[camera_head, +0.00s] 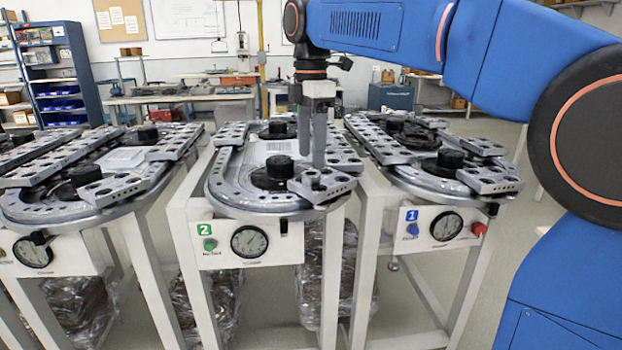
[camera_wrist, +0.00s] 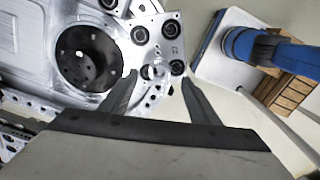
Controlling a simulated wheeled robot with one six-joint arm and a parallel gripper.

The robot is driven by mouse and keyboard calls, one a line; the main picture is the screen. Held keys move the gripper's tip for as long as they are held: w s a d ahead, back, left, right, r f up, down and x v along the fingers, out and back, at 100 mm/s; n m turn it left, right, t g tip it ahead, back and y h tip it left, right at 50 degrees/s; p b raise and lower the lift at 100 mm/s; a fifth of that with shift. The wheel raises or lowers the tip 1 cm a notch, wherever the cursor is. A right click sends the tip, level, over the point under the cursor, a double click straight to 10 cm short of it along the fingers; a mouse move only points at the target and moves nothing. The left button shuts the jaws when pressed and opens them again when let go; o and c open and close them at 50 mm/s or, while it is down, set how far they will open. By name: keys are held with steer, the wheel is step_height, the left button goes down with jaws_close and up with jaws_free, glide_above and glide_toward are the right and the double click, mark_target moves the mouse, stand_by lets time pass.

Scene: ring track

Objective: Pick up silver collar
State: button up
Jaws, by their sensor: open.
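A small silver collar (camera_wrist: 154,72) shows in the wrist view on the edge of a metal plate with dark round sockets (camera_wrist: 171,29). My gripper (camera_wrist: 160,77) is open, with one finger on either side of the collar in that picture and nothing held. In the head view my gripper (camera_head: 312,157) points down above the front right part of the middle station's track (camera_head: 250,205), marked 2. The collar cannot be clearly made out there among the small parts by the fingertips. The gap between fingertips and plate is hard to judge.
A black round hub (camera_head: 280,167) stands left of my fingers, and its dark disc (camera_wrist: 88,57) shows in the wrist view. Station 1 (camera_head: 440,220) is to the right and another station (camera_head: 60,215) to the left. Floor gaps separate the stands.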

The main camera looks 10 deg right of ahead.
mark_target(311, 173)
steer(key=shift+f, duration=2.3)
steer(key=shift+w, duration=0.1)
steer(key=c, duration=1.4)
steer(key=shift+o, duration=0.2)
